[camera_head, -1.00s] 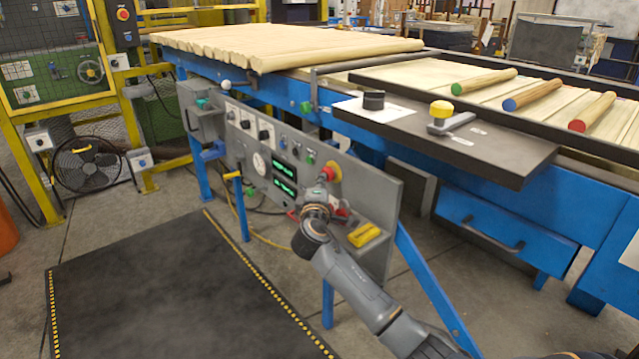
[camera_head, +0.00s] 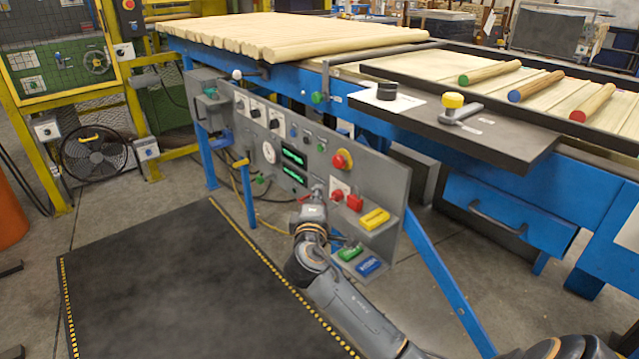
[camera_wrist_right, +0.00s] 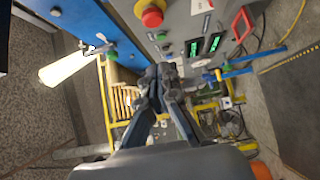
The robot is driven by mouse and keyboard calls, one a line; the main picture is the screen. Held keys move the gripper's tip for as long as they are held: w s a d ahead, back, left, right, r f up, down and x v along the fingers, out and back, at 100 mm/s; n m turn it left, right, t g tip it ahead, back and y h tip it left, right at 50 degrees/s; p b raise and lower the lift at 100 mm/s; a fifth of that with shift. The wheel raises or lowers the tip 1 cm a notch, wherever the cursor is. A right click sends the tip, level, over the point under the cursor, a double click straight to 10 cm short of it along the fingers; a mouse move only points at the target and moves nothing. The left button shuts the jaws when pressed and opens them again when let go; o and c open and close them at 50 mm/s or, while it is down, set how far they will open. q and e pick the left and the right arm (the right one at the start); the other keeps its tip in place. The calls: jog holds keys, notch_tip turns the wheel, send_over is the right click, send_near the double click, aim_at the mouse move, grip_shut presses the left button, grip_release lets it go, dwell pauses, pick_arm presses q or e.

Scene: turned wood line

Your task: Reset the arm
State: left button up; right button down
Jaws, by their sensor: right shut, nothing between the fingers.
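My right gripper (camera_head: 316,192) is in front of the lower middle of the grey control panel (camera_head: 382,165) in the head view. In the right wrist view its fingers (camera_wrist_right: 160,75) are together, with nothing between them. The panel carries a red mushroom button on a yellow collar (camera_head: 342,160), two green displays (camera_head: 293,157), a white dial gauge (camera_head: 269,152) and a red handle (camera_head: 354,202). The red button (camera_wrist_right: 152,16) and the displays (camera_wrist_right: 215,42) also show in the right wrist view. I cannot tell whether the gripper touches the panel. My left gripper is not in view.
Yellow (camera_head: 374,219), green (camera_head: 349,252) and blue (camera_head: 369,266) pieces sit on small ledges at the panel's lower right. A blue leg (camera_head: 445,280) slants down beside them. Turned wood rods (camera_head: 300,38) lie on the line above. The dark floor mat (camera_head: 170,290) is clear.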

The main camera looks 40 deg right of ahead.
jog(key=shift+s+a, duration=0.3)
jog(key=shift+s, duration=0.05)
dwell(0.3)
